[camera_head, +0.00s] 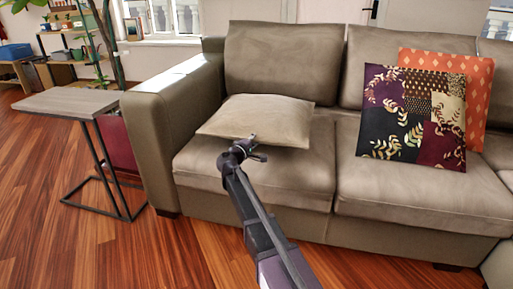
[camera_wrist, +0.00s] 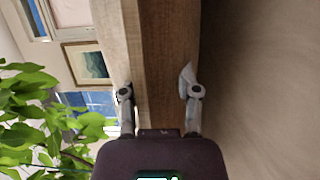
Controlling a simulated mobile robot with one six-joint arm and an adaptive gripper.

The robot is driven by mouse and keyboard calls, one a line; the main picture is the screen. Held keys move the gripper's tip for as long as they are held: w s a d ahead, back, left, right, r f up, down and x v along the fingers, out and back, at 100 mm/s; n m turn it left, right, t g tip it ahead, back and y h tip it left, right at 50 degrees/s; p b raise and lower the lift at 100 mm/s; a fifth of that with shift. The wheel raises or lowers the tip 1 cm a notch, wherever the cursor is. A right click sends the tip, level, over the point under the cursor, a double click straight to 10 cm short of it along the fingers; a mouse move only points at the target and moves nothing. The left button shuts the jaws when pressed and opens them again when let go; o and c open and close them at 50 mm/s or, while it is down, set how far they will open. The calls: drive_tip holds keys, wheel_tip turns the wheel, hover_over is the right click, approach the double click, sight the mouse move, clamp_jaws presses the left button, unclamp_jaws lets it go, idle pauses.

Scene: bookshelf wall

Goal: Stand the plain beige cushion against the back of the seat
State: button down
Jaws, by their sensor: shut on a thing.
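The plain beige cushion (camera_head: 258,118) lies nearly flat above the left seat of the sofa (camera_head: 255,172), in front of the left back cushion (camera_head: 283,62). My gripper (camera_head: 243,148) is at the cushion's near edge. In the wrist view my two fingers (camera_wrist: 158,90) sit either side of the cushion's edge (camera_wrist: 165,40), which runs between them, so the gripper is shut on it. The finger contact is small in the head view. I cannot tell whether the cushion touches the seat.
A patterned dark cushion (camera_head: 412,118) and an orange cushion (camera_head: 478,85) lean on the right seat's back. The sofa's left armrest (camera_head: 165,105) rises beside the beige cushion. A side table (camera_head: 68,102) stands at left. Plant leaves (camera_wrist: 40,115) show in the wrist view.

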drive_tip(key=shift+f+b, duration=1.55)
drive_tip(key=shift+f, duration=0.15)
drive_tip(key=shift+c, duration=1.5)
unclamp_jaws()
drive_tip(key=shift+r, duration=0.1)
drive_tip(key=v, duration=1.2)
drive_tip(key=shift+a, duration=0.1)
